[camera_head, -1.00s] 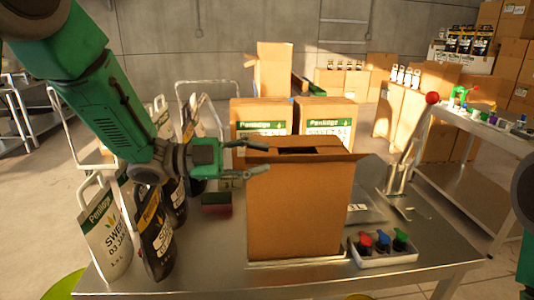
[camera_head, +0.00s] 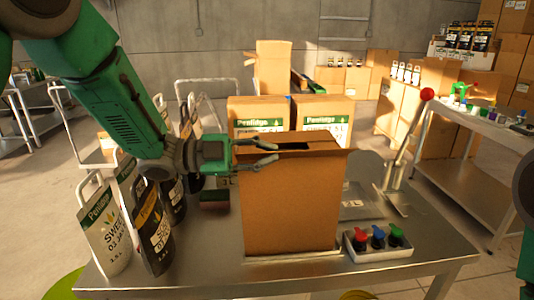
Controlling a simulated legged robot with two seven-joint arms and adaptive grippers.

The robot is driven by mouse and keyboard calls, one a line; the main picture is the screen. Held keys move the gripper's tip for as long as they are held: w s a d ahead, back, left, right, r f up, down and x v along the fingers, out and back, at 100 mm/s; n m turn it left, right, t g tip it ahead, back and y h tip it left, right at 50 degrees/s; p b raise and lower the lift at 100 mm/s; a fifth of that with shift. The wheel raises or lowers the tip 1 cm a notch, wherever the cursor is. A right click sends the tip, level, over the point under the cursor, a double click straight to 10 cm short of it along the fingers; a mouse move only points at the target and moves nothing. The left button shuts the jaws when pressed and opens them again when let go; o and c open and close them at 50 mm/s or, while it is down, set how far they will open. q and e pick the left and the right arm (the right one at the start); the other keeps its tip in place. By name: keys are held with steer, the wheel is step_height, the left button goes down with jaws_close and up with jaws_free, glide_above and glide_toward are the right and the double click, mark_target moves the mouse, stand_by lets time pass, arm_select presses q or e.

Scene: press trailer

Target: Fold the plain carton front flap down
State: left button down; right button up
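The plain carton (camera_head: 290,205) stands upright on the metal table (camera_head: 410,275), in the middle of the head view. Its top shows a dark opening, with flaps at the rim; a small flap edge sticks out at the right. My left gripper (camera_head: 270,153) comes in from the left at the carton's upper left edge. Its two fingers are spread apart, with nothing seen between them. The fingertips overlap the carton's top left corner in the picture; I cannot tell if they touch it. My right gripper is not in view; only a piece of my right arm shows at the right edge.
Black and white pouches (camera_head: 104,225) stand at the table's left. Two Penridge cartons (camera_head: 258,115) stand behind the plain carton. A tray of colored knobs (camera_head: 378,242) sits front right, near a red-knobbed lever (camera_head: 411,140).

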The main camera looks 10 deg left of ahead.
arm_select(q)
steer(key=shift+w+d+f, duration=0.1)
steer(key=shift+d+f, duration=0.1)
steer(key=shift+d, duration=0.05)
steer(key=shift+a+r+n+p, duration=0.1)
steer(key=shift+a+n+p, duration=0.25)
steer(key=shift+n+p, duration=0.05)
steer(key=shift+w+r+n+p, duration=0.15)
steer(key=shift+r+n+p, duration=0.05)
steer(key=shift+n+p, duration=0.25)
steer(key=n+p, duration=0.1)
steer(key=w+r+n+p, duration=0.1)
steer(key=p, duration=0.1)
steer(key=shift+a+n, duration=0.1)
steer(key=shift+n, duration=0.25)
steer(key=shift+w+a+n+p, duration=0.1)
steer(key=shift+w+n+p, duration=0.15)
steer(key=shift+n+p, duration=0.35)
steer(key=shift+w+a+n+p, duration=0.1)
steer(key=shift+w+n+p, duration=0.15)
steer(key=shift+n+p, duration=0.35)
